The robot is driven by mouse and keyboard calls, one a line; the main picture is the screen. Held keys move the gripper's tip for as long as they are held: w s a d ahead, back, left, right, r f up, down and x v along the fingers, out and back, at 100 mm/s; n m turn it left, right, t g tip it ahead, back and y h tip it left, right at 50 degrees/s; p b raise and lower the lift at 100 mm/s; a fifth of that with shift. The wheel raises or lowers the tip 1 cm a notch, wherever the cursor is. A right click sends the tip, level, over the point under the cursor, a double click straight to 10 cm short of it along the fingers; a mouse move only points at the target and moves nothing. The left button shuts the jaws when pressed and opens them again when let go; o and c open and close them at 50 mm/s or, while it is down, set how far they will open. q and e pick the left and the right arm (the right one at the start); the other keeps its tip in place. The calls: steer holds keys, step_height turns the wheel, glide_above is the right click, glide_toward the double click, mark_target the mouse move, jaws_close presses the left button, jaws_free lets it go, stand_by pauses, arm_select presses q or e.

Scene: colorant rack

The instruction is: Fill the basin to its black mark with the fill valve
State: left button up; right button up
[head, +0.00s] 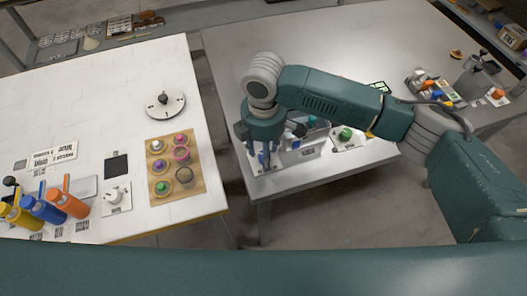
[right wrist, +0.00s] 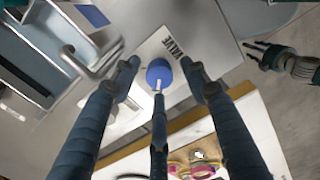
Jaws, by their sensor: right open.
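A blue round valve knob (right wrist: 159,73) stands beside a plate lettered "VALVE" (right wrist: 172,47) in the right wrist view. My right gripper (right wrist: 160,68) is open, its dark fingers spread around the knob; contact is unclear. In the head view my right gripper (head: 264,158) points down at the near left corner of the right table and hides most of the valve. A bent metal spout (right wrist: 88,62) is left of the knob.
On the left table (head: 120,110) are a wooden tray (head: 168,188) of colorant pots, a round white dial (head: 165,104) and several coloured bottles (head: 45,208). A green knob (head: 345,133) stands right of the basin. A floor gap separates the tables.

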step_height(320, 180, up, 12)
steer(key=shift+f, duration=0.2)
stand_by(0.6)
